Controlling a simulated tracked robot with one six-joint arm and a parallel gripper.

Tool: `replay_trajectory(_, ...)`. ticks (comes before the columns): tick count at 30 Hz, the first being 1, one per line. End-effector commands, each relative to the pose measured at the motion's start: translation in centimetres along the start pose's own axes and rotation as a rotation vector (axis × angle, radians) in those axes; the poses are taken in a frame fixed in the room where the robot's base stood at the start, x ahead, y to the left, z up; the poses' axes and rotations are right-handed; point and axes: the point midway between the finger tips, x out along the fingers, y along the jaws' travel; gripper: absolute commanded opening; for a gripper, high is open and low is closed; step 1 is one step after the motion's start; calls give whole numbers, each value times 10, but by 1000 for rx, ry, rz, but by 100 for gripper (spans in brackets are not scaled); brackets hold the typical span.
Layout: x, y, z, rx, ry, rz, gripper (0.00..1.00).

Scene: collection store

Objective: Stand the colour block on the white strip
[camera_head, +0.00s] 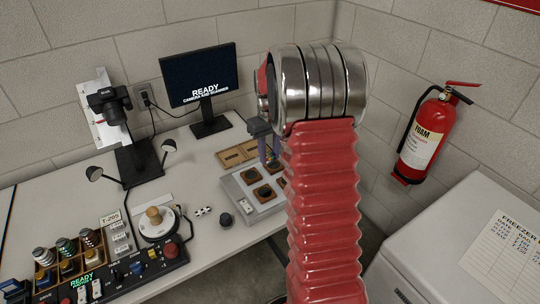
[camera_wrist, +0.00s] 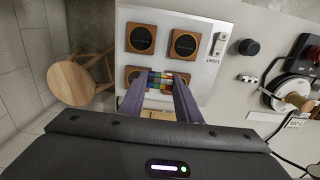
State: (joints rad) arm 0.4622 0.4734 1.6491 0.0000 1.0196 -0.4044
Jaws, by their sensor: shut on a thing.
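In the wrist view, the colour block (camera_wrist: 161,80), a small piece with a grid of coloured squares, is between the fingertips of my gripper (camera_wrist: 160,82). The gripper is shut on it, above a pale panel (camera_wrist: 190,92) with brown square pads. In the head view, my gripper (camera_head: 269,155) points down over the same panel (camera_head: 237,188), at the table's right end. The arm partly covers it there, and I cannot make out the block in that view.
A black knob (camera_head: 226,219) and a round white device with a wooden knob (camera_head: 155,222) stand left of the panel. A control console (camera_head: 130,275), a camera on a stand (camera_head: 108,103) and a monitor (camera_head: 201,75) are farther left and back. A wooden stool (camera_wrist: 78,83) stands beyond the table edge.

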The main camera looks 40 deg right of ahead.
Motion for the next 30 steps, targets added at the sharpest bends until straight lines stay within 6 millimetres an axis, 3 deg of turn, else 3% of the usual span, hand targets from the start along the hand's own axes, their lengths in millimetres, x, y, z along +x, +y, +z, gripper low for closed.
replay_trajectory(11,0,0,0,0,0,0,6)
replay_trajectory(16,1,-15,-4,-7,0,0,6)
replay_trajectory(20,2,-46,-12,-16,1,0,6)
replay_trajectory(30,8,-169,-23,-45,0,0,6)
